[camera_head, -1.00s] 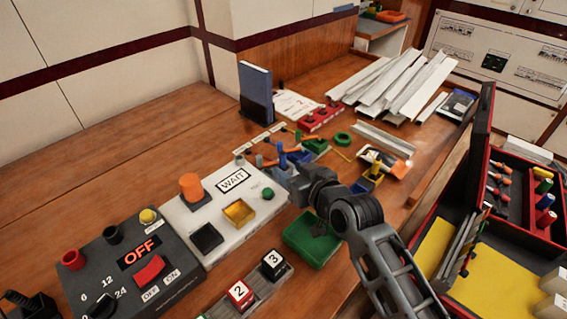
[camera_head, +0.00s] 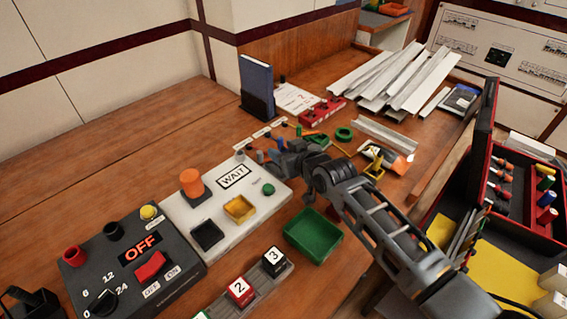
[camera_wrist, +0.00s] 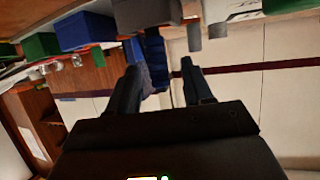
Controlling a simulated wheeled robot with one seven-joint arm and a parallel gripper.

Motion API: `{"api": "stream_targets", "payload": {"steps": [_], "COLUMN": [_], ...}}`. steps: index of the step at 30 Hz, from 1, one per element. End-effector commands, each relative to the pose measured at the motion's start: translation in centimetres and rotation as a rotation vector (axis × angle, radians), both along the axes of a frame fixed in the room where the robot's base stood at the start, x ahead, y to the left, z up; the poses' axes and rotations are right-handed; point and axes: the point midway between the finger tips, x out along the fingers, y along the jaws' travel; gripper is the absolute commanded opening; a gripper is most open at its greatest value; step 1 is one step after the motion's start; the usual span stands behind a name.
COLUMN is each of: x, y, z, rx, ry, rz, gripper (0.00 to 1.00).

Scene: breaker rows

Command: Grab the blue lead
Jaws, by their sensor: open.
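A blue lead (camera_head: 280,144) stands upright in the row of coloured leads behind the white WAIT box. In the wrist view, which looks upside down, the blue lead (camera_wrist: 155,58) shows at a grey block, between the two dark fingers and close to the left one. My gripper (camera_head: 277,158) is at the row of leads, partly hiding them. In the wrist view my gripper (camera_wrist: 163,80) has its fingers apart, with a gap between the right finger and the blue lead. Whether the left finger touches the lead, I cannot tell.
The white WAIT box (camera_head: 222,213) and the dark OFF box (camera_head: 130,262) stand to the left. A green tray (camera_head: 313,235) lies in front of my arm. A blue binder (camera_head: 256,85) stands behind the leads. Metal strips (camera_head: 405,80) lie at the back right.

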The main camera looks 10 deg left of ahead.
Motion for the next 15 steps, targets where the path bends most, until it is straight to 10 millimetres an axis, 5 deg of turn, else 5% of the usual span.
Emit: {"api": "stream_targets", "payload": {"steps": [10, 15], "x": [0.35, 0.35], "y": [0.28, 0.27], "z": [-0.19, -0.17], "rx": [0.001, 0.001], "ry": [0.001, 0.000], "rz": [0.000, 0.000], "gripper": [0.49, 0.33]}}
